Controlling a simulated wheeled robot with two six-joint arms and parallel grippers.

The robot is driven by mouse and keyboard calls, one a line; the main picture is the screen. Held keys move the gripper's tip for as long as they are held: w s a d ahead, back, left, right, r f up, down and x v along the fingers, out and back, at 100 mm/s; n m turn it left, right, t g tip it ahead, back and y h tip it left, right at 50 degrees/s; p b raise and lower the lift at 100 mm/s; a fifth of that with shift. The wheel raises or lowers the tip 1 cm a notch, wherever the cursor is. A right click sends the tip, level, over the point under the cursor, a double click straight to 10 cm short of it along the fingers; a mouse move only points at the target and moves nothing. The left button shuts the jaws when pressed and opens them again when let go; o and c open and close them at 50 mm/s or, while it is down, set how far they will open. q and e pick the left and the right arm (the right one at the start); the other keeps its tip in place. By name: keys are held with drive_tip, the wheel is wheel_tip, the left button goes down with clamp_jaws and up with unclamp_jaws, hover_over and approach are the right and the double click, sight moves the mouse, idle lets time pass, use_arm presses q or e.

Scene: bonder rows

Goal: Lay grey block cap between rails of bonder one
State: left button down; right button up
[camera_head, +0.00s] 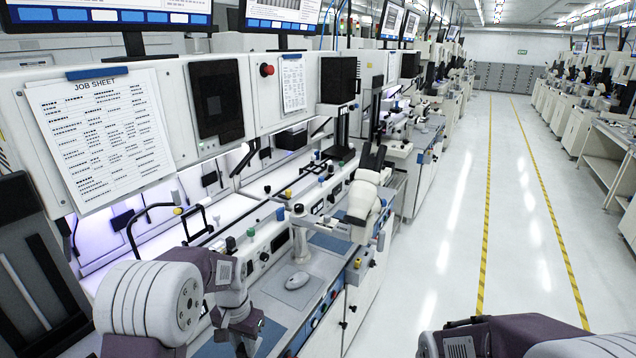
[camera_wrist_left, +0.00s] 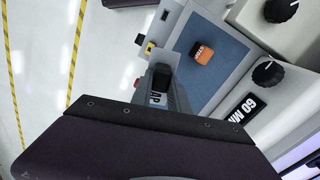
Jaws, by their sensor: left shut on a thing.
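My left gripper (camera_head: 243,338) hangs low over the front edge of the bench in the head view, pointing down; its fingertips are hard to make out there. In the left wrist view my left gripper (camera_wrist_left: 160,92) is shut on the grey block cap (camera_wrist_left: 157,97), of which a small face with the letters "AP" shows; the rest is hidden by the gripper. Bonder one's rails cannot be picked out with certainty. My right arm shows at the lower right of the head view, and its fingers cannot be made out.
In the left wrist view an orange block (camera_wrist_left: 202,53) lies on a blue mat (camera_wrist_left: 217,77), beside a panel with black knobs (camera_wrist_left: 268,72). In the head view a mouse (camera_head: 297,280) lies on the bench. A job sheet (camera_head: 100,135) hangs above. The aisle floor (camera_head: 520,200) is clear.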

use_arm(q)
drive_tip(key=s+f+n, duration=0.2)
drive_tip(key=s+n, duration=0.1)
drive_tip(key=s, duration=0.4)
drive_tip(key=shift+a+f, duration=0.15)
drive_tip(key=shift+a, duration=0.2)
